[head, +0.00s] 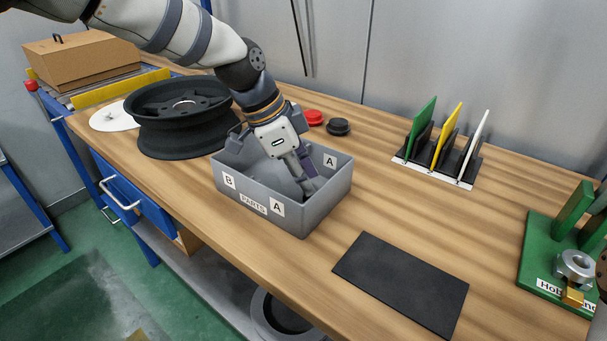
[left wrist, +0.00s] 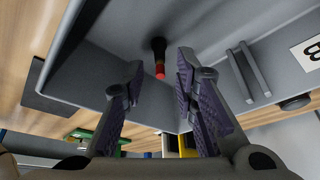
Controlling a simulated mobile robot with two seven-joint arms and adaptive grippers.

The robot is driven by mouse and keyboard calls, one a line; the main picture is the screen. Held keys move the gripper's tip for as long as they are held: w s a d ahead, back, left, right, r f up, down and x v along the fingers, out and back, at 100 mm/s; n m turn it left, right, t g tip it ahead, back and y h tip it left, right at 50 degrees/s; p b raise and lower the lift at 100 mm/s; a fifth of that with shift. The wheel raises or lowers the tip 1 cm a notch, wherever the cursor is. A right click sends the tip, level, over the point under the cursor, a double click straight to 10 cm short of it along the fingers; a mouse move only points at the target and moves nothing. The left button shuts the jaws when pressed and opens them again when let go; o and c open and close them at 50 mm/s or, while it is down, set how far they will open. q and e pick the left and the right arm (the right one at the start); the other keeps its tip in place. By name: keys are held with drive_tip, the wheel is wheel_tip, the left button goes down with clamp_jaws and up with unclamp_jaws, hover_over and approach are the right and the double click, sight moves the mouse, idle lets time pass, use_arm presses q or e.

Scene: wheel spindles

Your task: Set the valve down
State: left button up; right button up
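My left gripper (head: 306,186) reaches down into the grey parts box (head: 300,222), which carries A and B labels. In the left wrist view the gripper (left wrist: 160,72) has its two fingers apart, with a clear gap between them. A small black valve with a red tip (left wrist: 159,56) shows inside the box, beyond and between the fingertips. Neither finger appears to touch it. In the head view the valve is hidden by the gripper and box walls. My right gripper cannot be made out.
A black mat (head: 402,284) lies in front of the box. A black wheel rim (head: 180,116) stands left of it. Red (head: 313,117) and black (head: 339,127) round pieces lie behind. A rack of coloured plates (head: 437,160) and a green stand (head: 548,262) are to the right. Grey bars (left wrist: 242,70) lie inside the box.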

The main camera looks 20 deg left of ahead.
use_arm(q)
drive_tip(key=p+v, duration=0.1)
drive_tip(key=v, duration=1.1)
drive_tip(key=shift+r, duration=0.2)
